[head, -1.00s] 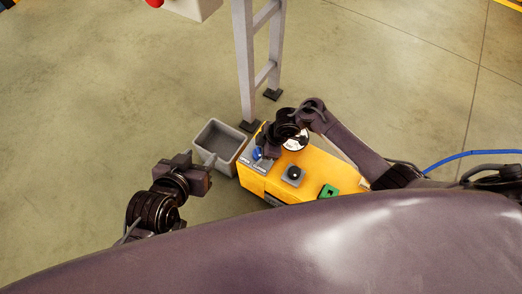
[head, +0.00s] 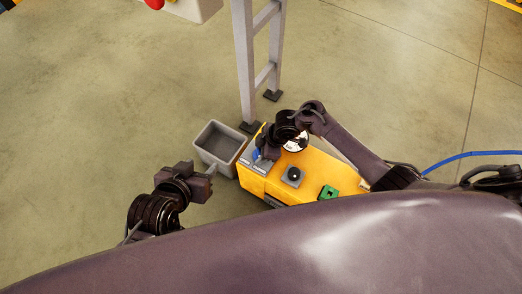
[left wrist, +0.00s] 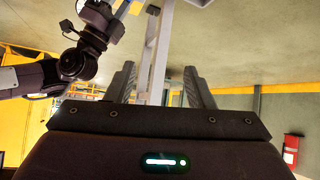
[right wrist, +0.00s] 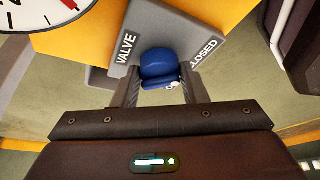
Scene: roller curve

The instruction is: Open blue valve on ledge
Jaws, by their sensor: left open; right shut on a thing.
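The blue valve (right wrist: 160,66) sits on a grey plate (right wrist: 190,35) marked "VALVE" and "CLOSED" in the right wrist view. My right gripper (right wrist: 160,82) is shut on the blue valve, one finger on each side. In the head view the blue valve (head: 256,154) shows only in part, beside my right gripper (head: 262,157), at the left end of the yellow ledge (head: 325,172). The lettering near the fingers is partly hidden. My left gripper (head: 211,167) is open and empty, left of the ledge near a grey bin. Its two spread fingers show in the left wrist view (left wrist: 160,82).
The grey bin (head: 218,143) stands on the floor against the ledge's left end. A grey ladder-like frame (head: 245,65) rises behind. The ledge also carries a white gauge (head: 298,141), a black knob (head: 293,174) and a green part (head: 328,192). Floor at left is clear.

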